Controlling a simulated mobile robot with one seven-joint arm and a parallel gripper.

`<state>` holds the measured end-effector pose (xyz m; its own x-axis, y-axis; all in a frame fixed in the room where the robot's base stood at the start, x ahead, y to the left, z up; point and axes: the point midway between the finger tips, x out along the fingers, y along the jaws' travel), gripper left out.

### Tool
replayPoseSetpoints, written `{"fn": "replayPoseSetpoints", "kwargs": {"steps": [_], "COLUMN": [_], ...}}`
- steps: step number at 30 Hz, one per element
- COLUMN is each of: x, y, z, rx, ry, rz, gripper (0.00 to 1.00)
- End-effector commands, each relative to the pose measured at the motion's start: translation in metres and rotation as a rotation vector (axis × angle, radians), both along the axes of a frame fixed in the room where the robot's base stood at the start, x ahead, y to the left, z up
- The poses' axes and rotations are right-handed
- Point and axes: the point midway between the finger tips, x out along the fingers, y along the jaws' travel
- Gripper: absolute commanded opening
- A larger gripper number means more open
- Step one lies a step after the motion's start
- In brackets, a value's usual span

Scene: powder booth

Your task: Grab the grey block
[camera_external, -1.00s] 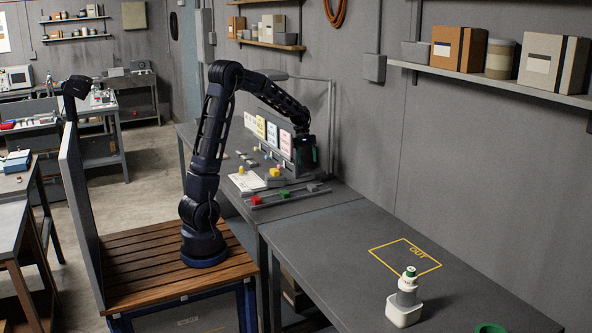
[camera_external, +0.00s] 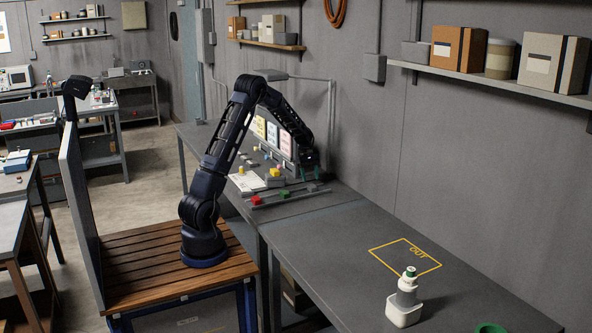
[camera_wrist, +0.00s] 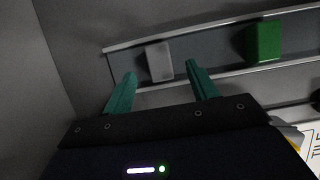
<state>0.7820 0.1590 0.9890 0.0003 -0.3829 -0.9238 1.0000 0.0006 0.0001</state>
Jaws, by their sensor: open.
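The grey block (camera_wrist: 160,62) sits in a shallow rail tray (camera_wrist: 220,75) in the wrist view, between the two teal fingertips of my gripper (camera_wrist: 160,72) and slightly beyond them. The fingers are apart and do not close on it. In the external view my gripper (camera_external: 310,175) points down just above the right end of the rail tray. The grey block (camera_external: 312,187) shows there as a small shape under the gripper.
A green block (camera_wrist: 264,42) sits in the same tray, to the right in the wrist view. A red block (camera_external: 256,200) lies further left in the tray. Coloured cards (camera_external: 272,134) stand behind. The bench with the yellow OUT outline (camera_external: 388,262) is mostly clear.

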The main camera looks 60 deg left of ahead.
Motion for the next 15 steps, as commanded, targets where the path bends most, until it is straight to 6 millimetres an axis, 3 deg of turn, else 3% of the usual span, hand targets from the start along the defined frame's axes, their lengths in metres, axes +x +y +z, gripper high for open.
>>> {"fn": "replayPoseSetpoints", "kwargs": {"steps": [9,15], "x": [0.002,0.002], "y": [-0.010,-0.013], "z": [-0.039,-0.047], "rx": [-0.001,0.001], "ry": [0.003,0.000], "rz": [-0.001,-0.001], "gripper": [0.58,0.58]}}
